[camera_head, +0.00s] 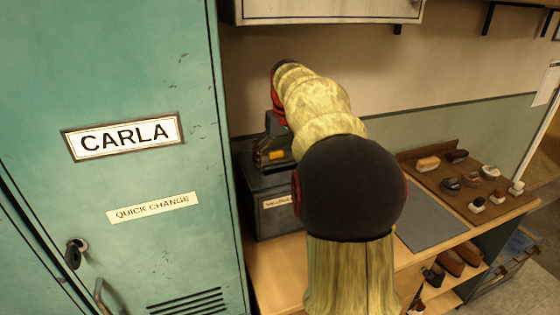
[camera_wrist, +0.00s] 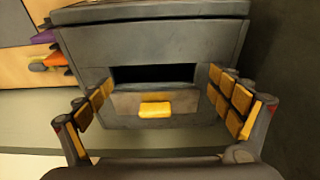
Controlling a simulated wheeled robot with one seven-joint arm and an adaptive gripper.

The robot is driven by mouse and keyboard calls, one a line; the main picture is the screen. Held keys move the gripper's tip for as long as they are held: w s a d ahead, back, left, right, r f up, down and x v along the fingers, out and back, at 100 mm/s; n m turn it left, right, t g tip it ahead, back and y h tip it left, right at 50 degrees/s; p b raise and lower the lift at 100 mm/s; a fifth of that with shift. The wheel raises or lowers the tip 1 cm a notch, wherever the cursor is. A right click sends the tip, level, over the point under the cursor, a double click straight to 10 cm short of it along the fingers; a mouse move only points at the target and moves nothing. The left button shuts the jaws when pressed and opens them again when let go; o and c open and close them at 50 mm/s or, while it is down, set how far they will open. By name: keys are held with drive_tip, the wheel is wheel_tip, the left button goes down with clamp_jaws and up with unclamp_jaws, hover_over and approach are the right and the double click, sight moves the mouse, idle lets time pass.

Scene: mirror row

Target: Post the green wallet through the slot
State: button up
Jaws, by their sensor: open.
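A dark grey box (camera_head: 268,205) with a pale label stands on the wooden bench; the label's text is too small to read. In the wrist view, the box (camera_wrist: 90,50) shows a wide dark slot (camera_wrist: 155,73). My gripper (camera_wrist: 160,103) is open in front of the slot, its yellow-padded fingers spread to either side with nothing held between them. In the head view, my gripper (camera_head: 273,152) is at the top of the box, partly behind my arm.
A teal locker (camera_head: 110,60) marked CARLA stands close on the left. A brown board (camera_head: 466,183) with several brushes and tins lies on the bench at right, beside a grey mat (camera_head: 432,219). A cabinet (camera_head: 320,10) hangs above. A yellow block (camera_wrist: 155,109) shows below the slot.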

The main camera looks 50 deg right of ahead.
drive_tip(key=v, duration=0.7)
drive_tip(key=shift+r, duration=0.2)
drive_tip(key=shift+s, duration=0.1)
idle(0.7)
